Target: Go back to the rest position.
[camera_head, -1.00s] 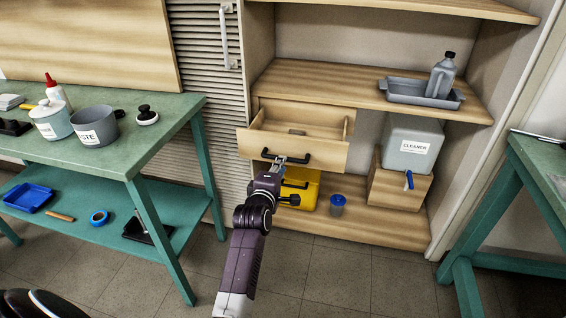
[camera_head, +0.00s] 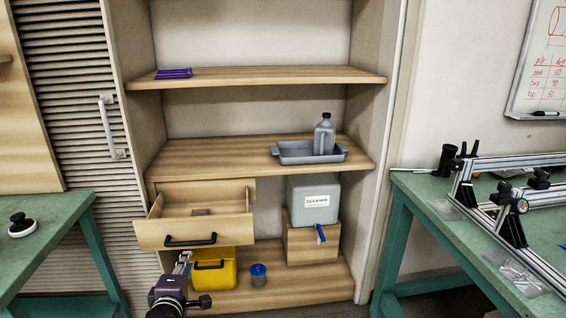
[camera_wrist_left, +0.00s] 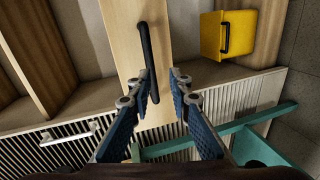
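My left gripper (camera_head: 183,262) is low in the head view, in front of the cabinet and just below the open wooden drawer (camera_head: 163,234). In the left wrist view its two blue-padded fingers (camera_wrist_left: 162,80) are spread with nothing held between them. The black drawer handle (camera_head: 190,240) shows ahead of the fingers in the wrist view (camera_wrist_left: 147,55), close to the left finger; whether they touch is hard to tell. My right gripper is not in view.
A grey tray (camera_head: 290,158) with a bottle sits above. Green tables flank both sides, the right one (camera_head: 425,205) carrying metal rails.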

